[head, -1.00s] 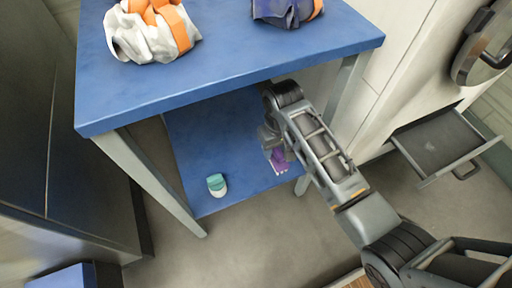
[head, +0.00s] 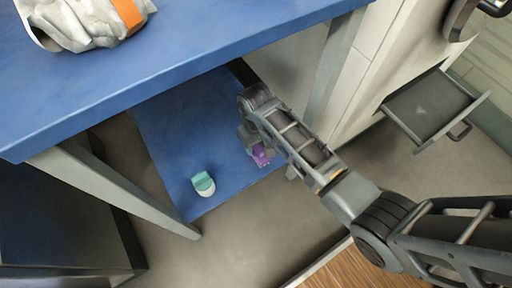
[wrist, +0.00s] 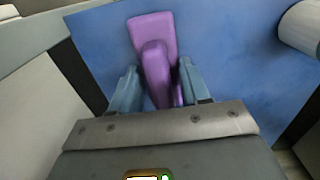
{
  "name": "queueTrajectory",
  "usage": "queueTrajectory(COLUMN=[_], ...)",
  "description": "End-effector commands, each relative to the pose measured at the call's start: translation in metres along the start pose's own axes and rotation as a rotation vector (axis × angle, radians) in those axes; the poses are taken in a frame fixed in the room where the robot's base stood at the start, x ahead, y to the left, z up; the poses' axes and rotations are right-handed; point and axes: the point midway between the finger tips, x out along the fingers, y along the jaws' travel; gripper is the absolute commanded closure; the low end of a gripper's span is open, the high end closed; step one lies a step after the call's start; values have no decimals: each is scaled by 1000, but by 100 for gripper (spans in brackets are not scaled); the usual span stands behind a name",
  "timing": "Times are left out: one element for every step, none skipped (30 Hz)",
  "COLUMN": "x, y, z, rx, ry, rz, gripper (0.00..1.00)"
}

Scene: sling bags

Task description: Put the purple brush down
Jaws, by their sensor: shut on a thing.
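The purple brush (wrist: 153,40) is between the two fingers of my gripper (wrist: 158,88) in the wrist view, and the gripper is shut on it. Its wide end points away from the gripper, over the blue lower shelf (wrist: 225,75). In the head view a small part of the purple brush (head: 261,155) shows beside my gripper (head: 254,150), above the right part of the lower shelf (head: 165,115). My arm hides much of the gripper there. I cannot tell whether the brush touches the shelf.
A teal and white bottle-like object (head: 204,184) is on the lower shelf, left of my gripper. The blue tabletop (head: 190,50) overhangs the shelf, with a white and orange bag (head: 85,25) on it. Table legs (head: 115,190) flank the shelf. An open drawer (head: 430,108) juts out at right.

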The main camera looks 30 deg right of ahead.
Motion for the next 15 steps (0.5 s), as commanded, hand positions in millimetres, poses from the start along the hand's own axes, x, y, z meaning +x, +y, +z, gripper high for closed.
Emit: queueTrajectory(x=[11, 14, 15, 15, 14, 13, 13, 13, 13, 13, 14, 15, 16, 17, 16], y=[0, 0, 0, 0, 0, 0, 0, 0, 0, 0, 0, 0, 0, 0, 0], z=[0, 0, 0, 0, 0, 0, 0, 0, 0, 0, 0, 0, 0, 0, 0], rx=[0, 0, 0, 0, 0, 0, 0, 0, 0, 0, 0, 0, 0, 0, 0], ry=[-2, -2, -1, 0, 0, 0, 0, 0, 0, 0, 0, 0, 0, 0, 0], rz=[0, 0, 0, 0, 0, 0, 0, 0, 0, 0, 0, 0, 0, 0, 0], gripper=[92, 92, 92, 92, 92, 92, 92, 92, 92, 92, 92, 92, 92, 92, 51])
